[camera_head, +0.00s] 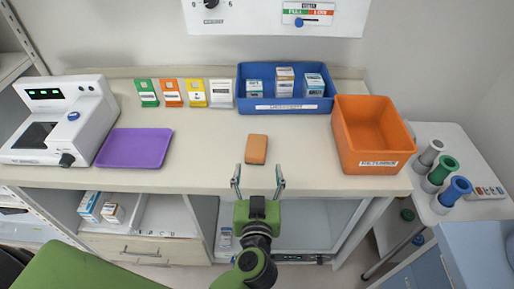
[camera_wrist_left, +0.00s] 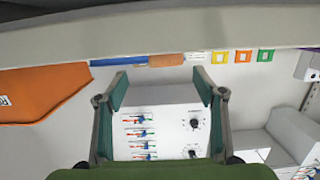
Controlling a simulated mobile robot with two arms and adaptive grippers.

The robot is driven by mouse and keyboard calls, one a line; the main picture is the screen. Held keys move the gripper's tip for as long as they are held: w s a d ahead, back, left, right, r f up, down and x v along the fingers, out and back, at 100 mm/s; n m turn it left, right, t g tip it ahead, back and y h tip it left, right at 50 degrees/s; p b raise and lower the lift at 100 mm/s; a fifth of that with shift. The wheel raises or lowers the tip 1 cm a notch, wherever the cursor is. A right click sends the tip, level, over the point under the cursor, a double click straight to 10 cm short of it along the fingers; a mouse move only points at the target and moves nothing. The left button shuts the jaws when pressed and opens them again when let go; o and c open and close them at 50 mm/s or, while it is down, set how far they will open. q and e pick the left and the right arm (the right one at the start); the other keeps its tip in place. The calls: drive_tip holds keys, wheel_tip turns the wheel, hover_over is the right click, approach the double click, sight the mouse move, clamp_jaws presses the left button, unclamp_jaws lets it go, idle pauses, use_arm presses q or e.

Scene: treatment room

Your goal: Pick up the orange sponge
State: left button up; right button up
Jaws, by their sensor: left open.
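The orange sponge (camera_head: 256,149) lies flat on the cream counter (camera_head: 205,165), near its front edge and clear of other things. It also shows in the left wrist view (camera_wrist_left: 166,60), beyond the fingertips and partly cut off by the counter's edge. My left gripper (camera_head: 258,183) is open and empty at the counter's front edge, just in front of the sponge and roughly in line with it. In the left wrist view the two fingers (camera_wrist_left: 160,90) are spread wide with nothing between them. My right gripper is not in view.
An orange bin (camera_head: 372,160) stands right of the sponge and a blue bin (camera_head: 270,108) with boxes behind it. A purple tray (camera_head: 135,148) and a white device (camera_head: 62,120) are at left. Several coloured cards stand at the back. The counter around the sponge is bare.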

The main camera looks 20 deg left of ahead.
sight(259, 159)
use_arm(q)
drive_tip(key=x, duration=0.5)
drive_tip(key=shift+a+f+x, duration=0.1)
drive_tip(key=shift+a+x, duration=0.05)
drive_tip(key=shift+x, duration=1.3)
drive_tip(key=shift+a+f+x, duration=0.1)
drive_tip(key=shift+a+x, duration=0.05)
drive_tip(key=shift+x, duration=1.35)
drive_tip(key=shift+s, duration=0.2)
drive_tip(key=c, duration=0.9)
